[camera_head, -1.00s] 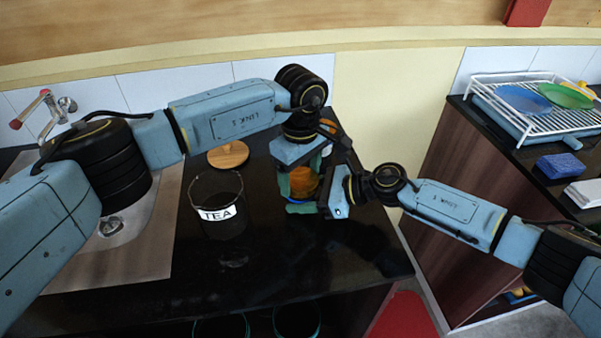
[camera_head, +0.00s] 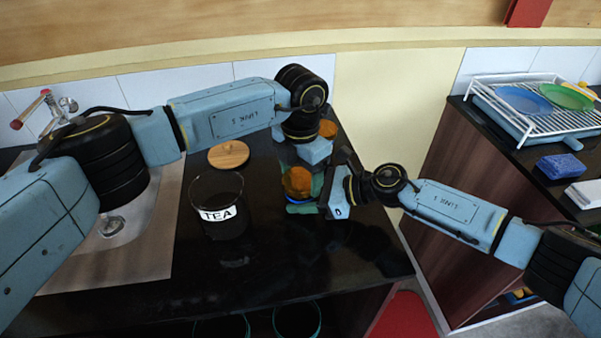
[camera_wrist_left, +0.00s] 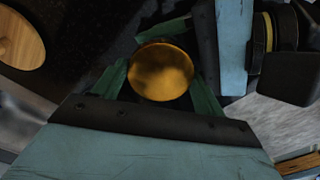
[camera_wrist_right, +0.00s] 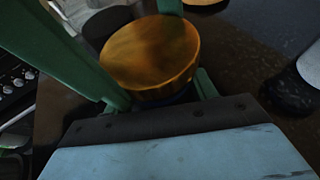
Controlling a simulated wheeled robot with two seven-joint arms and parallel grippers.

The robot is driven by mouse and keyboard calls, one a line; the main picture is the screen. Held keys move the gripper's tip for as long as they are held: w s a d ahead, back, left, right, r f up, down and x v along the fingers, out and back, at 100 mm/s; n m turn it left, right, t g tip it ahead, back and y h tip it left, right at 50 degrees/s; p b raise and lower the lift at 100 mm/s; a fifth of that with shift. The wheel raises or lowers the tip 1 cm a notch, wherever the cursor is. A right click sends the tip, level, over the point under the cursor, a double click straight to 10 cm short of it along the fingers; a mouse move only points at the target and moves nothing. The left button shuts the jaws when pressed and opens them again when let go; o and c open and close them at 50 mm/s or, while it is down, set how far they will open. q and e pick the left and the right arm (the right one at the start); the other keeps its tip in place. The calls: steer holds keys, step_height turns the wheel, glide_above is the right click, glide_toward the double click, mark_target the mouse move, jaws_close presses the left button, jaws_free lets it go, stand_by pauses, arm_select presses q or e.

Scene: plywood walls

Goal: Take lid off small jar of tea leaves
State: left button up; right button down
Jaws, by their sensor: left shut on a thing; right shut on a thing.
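The small jar (camera_head: 291,199) stands on the black counter, mostly hidden, with a dark blue body. Its round golden-brown lid (camera_head: 297,180) shows at its top; whether a gap parts them I cannot tell. My left gripper (camera_wrist_left: 162,82) comes from above and is shut on the lid, its green fingers at either side in the left wrist view. My right gripper (camera_wrist_right: 155,98) is shut on the jar body from the right, low under the lid. The lid fills the middle of the right wrist view (camera_wrist_right: 150,55).
A dark glass jar labelled TEA (camera_head: 217,215) stands open left of the small jar. A round wooden lid (camera_head: 228,155) lies behind it. Another orange-brown round thing (camera_head: 328,128) is at the back. The sink (camera_head: 115,245) is at left. The front counter is clear.

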steer(key=shift+w+d, duration=0.1)
arm_select(q)
steer(key=o, duration=0.9)
steer(key=shift+o, duration=0.9)
steer(key=shift+s+d, duration=0.1)
steer(key=shift+d, duration=0.1)
